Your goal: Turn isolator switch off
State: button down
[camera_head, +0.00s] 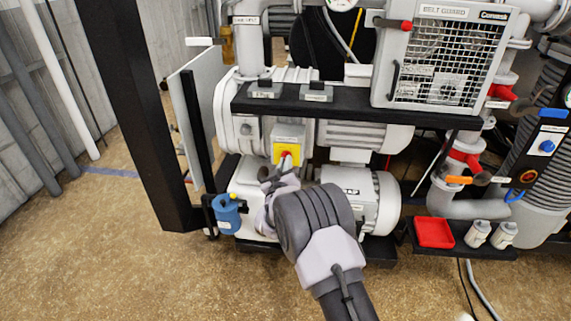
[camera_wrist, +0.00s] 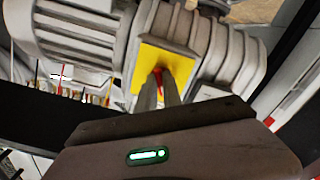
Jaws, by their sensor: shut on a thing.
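The isolator switch is a yellow plate (camera_head: 288,136) with a red knob (camera_head: 286,154) on the grey motor housing, near the middle of the head view. The yellow plate also shows in the wrist view (camera_wrist: 172,62), with a little of the red knob (camera_wrist: 158,76) visible. My gripper (camera_head: 283,163) reaches the knob from below and in front. In the wrist view my gripper's two fingers (camera_wrist: 160,92) are closed around the red knob. The fingers hide most of the knob, so I cannot tell its exact angle.
A black shelf (camera_head: 340,108) with small boxes runs above the switch. A red tray (camera_head: 434,232) and two pale containers stand lower right. The floor at lower left is clear.

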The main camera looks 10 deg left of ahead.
jog(key=c, duration=1.5)
grip_release()
jog(key=s+p, duration=0.3)
jog(key=s, duration=1.4)
jog(key=shift+s+a+p, duration=0.2)
jog(key=shift+a+p, duration=0.1)
jog(key=shift+p, duration=0.1)
